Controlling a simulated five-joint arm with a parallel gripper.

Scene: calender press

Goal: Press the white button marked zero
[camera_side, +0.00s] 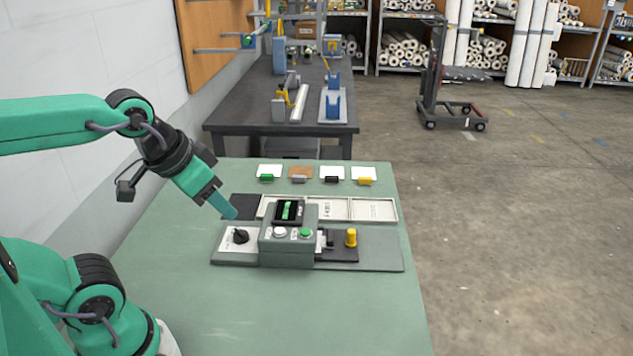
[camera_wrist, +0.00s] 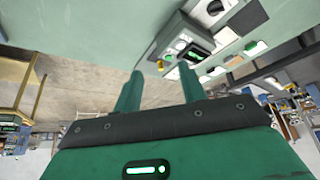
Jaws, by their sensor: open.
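A grey-green control box (camera_side: 287,250) stands on the bench in the side view. On its sloped top are a white button (camera_side: 279,232) and a green button (camera_side: 306,232), below a dark display (camera_side: 289,211) with a green readout. The zero mark is too small to read. My gripper (camera_side: 229,211) is up and to the left of the box, pointing down to the right and apart from it. In the wrist view, my gripper (camera_wrist: 159,72) shows two separated fingers with nothing between them.
A black knob (camera_side: 240,236) is left of the box, a yellow knob (camera_side: 351,238) right of it. Pale trays (camera_side: 373,210) lie behind. Several cards with coloured clips, one with a green clip (camera_side: 269,173), stand farther back. The bench front (camera_side: 290,315) is clear.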

